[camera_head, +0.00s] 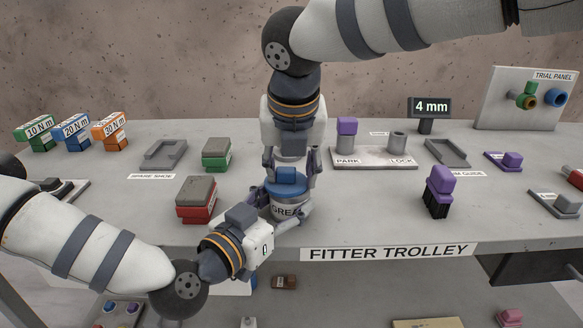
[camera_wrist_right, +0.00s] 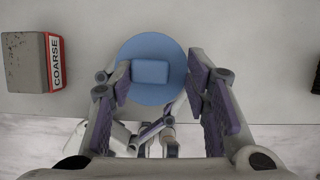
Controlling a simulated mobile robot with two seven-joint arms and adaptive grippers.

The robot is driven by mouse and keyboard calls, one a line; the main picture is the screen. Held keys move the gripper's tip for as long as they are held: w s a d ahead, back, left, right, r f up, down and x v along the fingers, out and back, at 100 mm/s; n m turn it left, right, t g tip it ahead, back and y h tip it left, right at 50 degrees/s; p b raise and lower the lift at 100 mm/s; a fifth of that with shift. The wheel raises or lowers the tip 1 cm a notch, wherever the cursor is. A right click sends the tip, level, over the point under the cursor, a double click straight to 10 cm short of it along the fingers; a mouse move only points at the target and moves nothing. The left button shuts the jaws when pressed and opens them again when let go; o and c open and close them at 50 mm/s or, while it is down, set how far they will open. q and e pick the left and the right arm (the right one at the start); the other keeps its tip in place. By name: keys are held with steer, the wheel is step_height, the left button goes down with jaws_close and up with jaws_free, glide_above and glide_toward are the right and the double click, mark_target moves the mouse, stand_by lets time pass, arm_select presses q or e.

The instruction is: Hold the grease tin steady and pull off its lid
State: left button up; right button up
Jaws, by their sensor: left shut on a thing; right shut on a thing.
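The grey grease tin (camera_head: 286,211) stands upright near the front edge of the trolley top, its label partly covered. Its round blue lid (camera_head: 270,190) with a square blue knob sits at the tin's top; I cannot tell if there is any gap. The lid also shows from above in the right wrist view (camera_wrist_right: 150,96). My left gripper (camera_head: 290,217) comes in low from the left and is shut on the tin's body. My right gripper (camera_head: 290,174) points down from above, shut on the lid, with its fingers either side of the knob.
A red block with a grey top (camera_head: 196,200) stands close left of the tin, a green one (camera_head: 216,154) behind it. A purple-topped black brush (camera_head: 438,192) stands to the right. The PARK/LOCK stand (camera_head: 373,157) is behind right. The front edge lies close below the tin.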

mark_target(291, 172)
steer(key=shift+c, duration=1)
steer(key=shift+r, duration=4)
arm_select(q)
steer(key=o, duration=1.8)
steer(key=v, duration=1.2)
